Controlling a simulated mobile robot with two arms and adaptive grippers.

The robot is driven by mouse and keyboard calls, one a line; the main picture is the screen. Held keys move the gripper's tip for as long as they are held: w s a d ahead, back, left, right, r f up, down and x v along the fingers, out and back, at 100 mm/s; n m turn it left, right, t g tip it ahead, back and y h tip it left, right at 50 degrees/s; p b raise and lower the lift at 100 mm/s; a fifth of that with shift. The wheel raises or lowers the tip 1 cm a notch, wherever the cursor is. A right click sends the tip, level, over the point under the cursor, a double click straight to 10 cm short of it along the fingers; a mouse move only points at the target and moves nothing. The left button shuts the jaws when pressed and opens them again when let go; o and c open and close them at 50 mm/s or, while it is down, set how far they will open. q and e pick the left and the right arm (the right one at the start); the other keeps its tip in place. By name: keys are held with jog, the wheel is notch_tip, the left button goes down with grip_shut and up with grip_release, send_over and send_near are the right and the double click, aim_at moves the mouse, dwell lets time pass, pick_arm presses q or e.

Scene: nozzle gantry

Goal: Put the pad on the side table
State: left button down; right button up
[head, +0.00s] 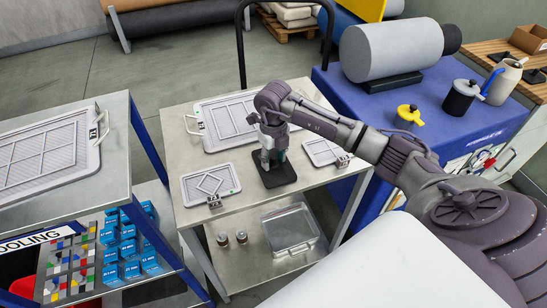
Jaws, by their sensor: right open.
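The dark, flat, rounded pad (278,176) lies on the grey metal top of the middle table (245,208), which looks like the side table. My right gripper (269,162) points down right above the pad, its jaws open. The fingers overlap the pad's back left part in the picture, and I cannot tell whether they touch it. My left gripper is not in view.
On the middle table, a large framed tray (223,133) lies behind the pad, with a small framed tray (210,184) left and another (322,152) right. A bench (118,178) stands left, a blue table (437,122) right. Bare tabletop shows in front.

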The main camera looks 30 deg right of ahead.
aim_at(273, 156)
notch_tip(273, 156, up, 12)
jog(key=b, duration=0.3)
jog(key=shift+r, duration=0.15)
dwell(0.4)
